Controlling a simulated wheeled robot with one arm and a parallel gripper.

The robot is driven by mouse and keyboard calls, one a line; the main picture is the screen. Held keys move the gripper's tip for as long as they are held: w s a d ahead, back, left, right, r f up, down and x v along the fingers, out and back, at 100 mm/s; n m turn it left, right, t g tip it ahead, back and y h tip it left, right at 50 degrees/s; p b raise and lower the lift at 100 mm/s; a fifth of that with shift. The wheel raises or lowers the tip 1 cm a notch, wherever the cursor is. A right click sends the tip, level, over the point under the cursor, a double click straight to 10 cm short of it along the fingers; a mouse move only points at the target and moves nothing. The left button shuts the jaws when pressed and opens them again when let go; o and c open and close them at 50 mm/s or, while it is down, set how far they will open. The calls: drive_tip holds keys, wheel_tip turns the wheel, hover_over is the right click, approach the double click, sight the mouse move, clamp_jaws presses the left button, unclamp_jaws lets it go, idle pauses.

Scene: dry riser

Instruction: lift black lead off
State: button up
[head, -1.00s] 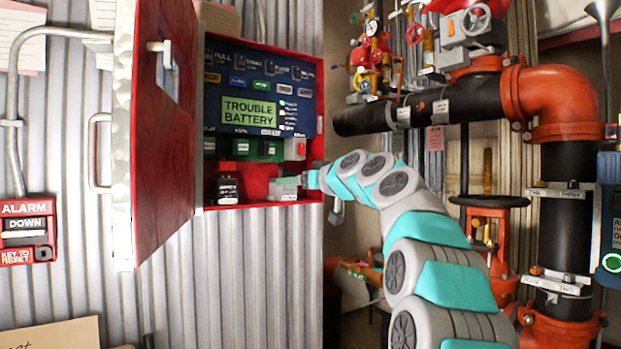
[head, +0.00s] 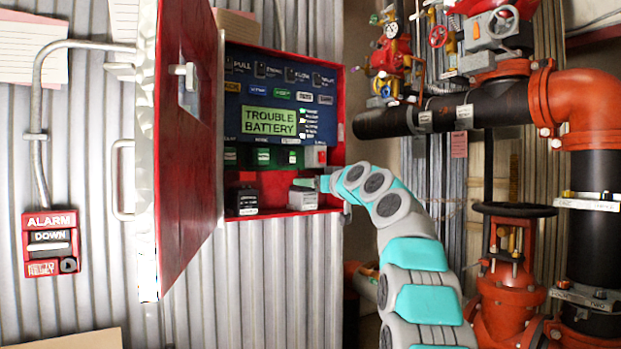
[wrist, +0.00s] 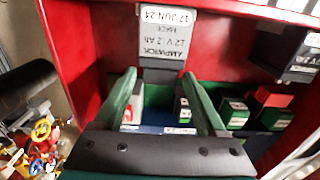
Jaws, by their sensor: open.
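A red cabinet (head: 338,110) with its door (head: 185,150) open holds a grey battery (head: 303,197) and a black battery (head: 247,200) on its floor. In the wrist view the grey battery (wrist: 168,35) shows its label upside down, with a dark part below the label. My gripper (head: 325,183) is at the right side of the grey battery in the head view. In the wrist view my gripper (wrist: 165,90) has its two green fingers apart, with nothing held between them. I cannot make out a black lead for certain; it may be small or hidden behind the fingers.
Green modules (head: 263,157) and a white module with red (head: 316,157) sit above the batteries. The cabinet's right wall is close beside my gripper. Black and orange pipes (head: 480,105) and a valve wheel (head: 513,209) stand to the right.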

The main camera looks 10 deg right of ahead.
drive_tip(key=shift+w+a, duration=0.1)
drive_tip(key=shift+w, duration=0.2)
clamp_jaws()
idle(0.5)
idle(0.4)
